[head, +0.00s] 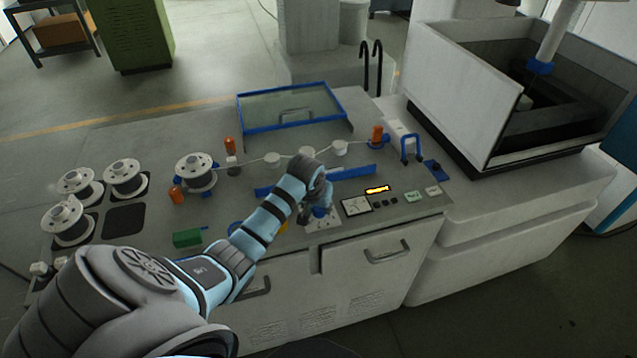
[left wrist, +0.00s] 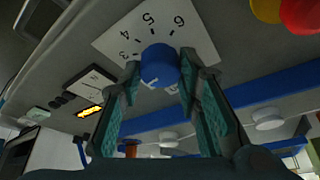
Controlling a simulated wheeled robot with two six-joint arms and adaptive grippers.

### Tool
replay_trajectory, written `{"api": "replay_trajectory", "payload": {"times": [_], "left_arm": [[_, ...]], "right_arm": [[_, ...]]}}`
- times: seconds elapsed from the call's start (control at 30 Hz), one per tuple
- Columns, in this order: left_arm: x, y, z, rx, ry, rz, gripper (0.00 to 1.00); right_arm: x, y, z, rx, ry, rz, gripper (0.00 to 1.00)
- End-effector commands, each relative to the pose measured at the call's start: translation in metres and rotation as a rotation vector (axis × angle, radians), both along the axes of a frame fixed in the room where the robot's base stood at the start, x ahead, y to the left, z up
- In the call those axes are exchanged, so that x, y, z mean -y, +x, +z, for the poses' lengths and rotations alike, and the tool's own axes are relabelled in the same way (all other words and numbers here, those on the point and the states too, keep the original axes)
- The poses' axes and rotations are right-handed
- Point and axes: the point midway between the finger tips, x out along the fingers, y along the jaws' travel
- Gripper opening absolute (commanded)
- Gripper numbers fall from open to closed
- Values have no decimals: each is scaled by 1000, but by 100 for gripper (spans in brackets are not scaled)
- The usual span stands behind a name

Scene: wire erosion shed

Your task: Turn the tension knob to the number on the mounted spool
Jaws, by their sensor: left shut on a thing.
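The blue tension knob (left wrist: 158,64) sits on a white dial plate (left wrist: 190,42); the numbers 3, 4, 5 and 6 show, the rest are hidden. My left gripper (left wrist: 160,78) is shut on the knob, one finger on each side. The knob's pointer cannot be made out. In the head view my left gripper (head: 318,205) reaches down over the dial plate (head: 323,223) and covers most of the knob. The mounted spool (head: 196,170) is white and sits at the bench's middle left; its number is too small to read. My right gripper is out of view.
Several loose spools (head: 122,177) stand at the bench's left. A meter (head: 356,205), a lit yellow display (head: 377,189) and small buttons lie right of the knob. A blue bar (head: 352,173) runs behind my gripper. A green block (head: 187,238) lies near the front edge.

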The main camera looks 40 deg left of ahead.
Motion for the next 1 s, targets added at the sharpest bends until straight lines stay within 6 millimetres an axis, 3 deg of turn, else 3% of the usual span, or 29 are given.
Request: {"api": "replay_trajectory", "payload": {"times": [0.23, 0.27, 0.37, 0.73, 0.87, 1.0], "left_arm": [[0, 0, 1, 1, 1, -1, 3], [0, 1, 1, 1, 1, -1, 34], [0, 0, 1, 2, 1, -1, 50], [0, -1, 6, 2, 1, -2, 51], [4, -10, 29, 6, 2, -3, 51], [8, -24, 67, 6, 4, -4, 51]], "right_arm": [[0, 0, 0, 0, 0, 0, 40], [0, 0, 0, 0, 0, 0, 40], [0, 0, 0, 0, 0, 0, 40], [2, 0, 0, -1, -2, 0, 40], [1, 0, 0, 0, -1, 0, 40], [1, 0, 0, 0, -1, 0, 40]]}}
